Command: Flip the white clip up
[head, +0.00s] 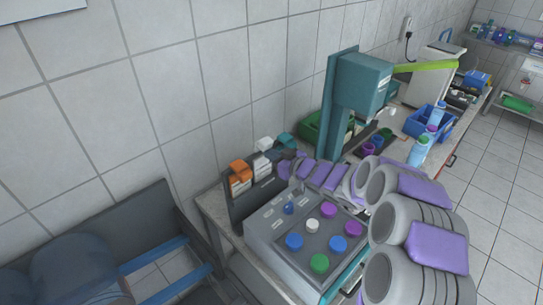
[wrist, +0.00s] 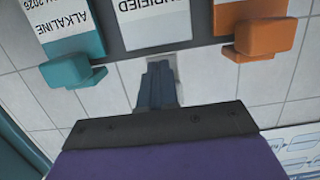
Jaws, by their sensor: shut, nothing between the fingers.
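In the head view the white clip (head: 265,143) is on the dark rack panel, between the orange clip (head: 240,170) and the teal clip (head: 286,140). In the wrist view the teal clip (wrist: 75,70) is at left and the orange clip (wrist: 262,40) at right. My gripper (wrist: 161,66) is shut and empty, its dark fingertips just below the middle white label (wrist: 155,22). A pale patch shows behind the tips; whether it is the white clip, and whether they touch, I cannot tell. The clip's tilt is unclear.
A grey box with several coloured knobs (head: 320,262) stands in front of the panel. A teal column device (head: 362,80) and a blue crate (head: 428,122) stand farther along the counter. A tiled wall (head: 200,80) is close behind the panel.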

